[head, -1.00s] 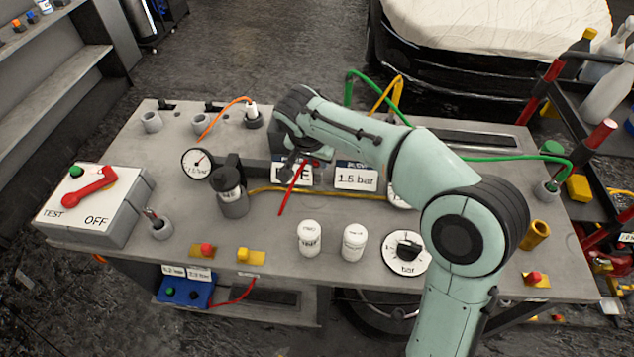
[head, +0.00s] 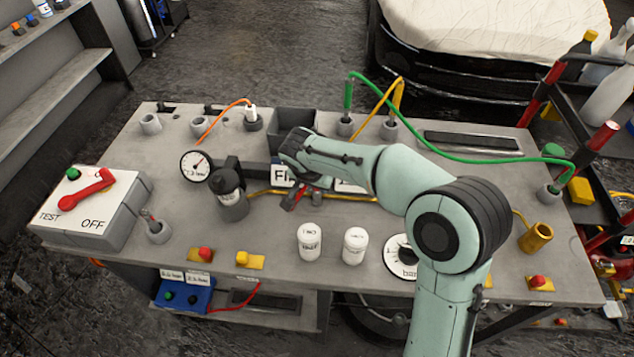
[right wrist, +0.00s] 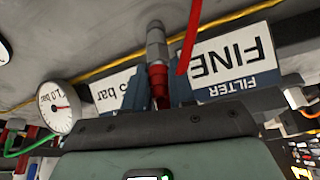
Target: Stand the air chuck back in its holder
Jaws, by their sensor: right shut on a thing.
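My right gripper (right wrist: 158,90) is shut on the air chuck (right wrist: 160,84), a red body with a metal end. A red strip, perhaps its hose, runs beside it. In the head view the metal end of the air chuck (head: 316,197) shows below my wrist, above the middle of the bench and in front of the FINE sign; my arm hides most of the gripper. Grey cup holders stand along the back, and two at the left, a left one (head: 151,125) and a second one (head: 199,128), look empty. I cannot tell which belongs to the chuck. My left gripper is out of view.
Two white canisters (head: 309,243) stand just in front of the chuck. A dark cylinder (head: 230,195) and a round gauge (head: 196,166) are to its left. A dark bin (head: 294,121) stands behind. Green (head: 450,156) and yellow hoses arch over the back right.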

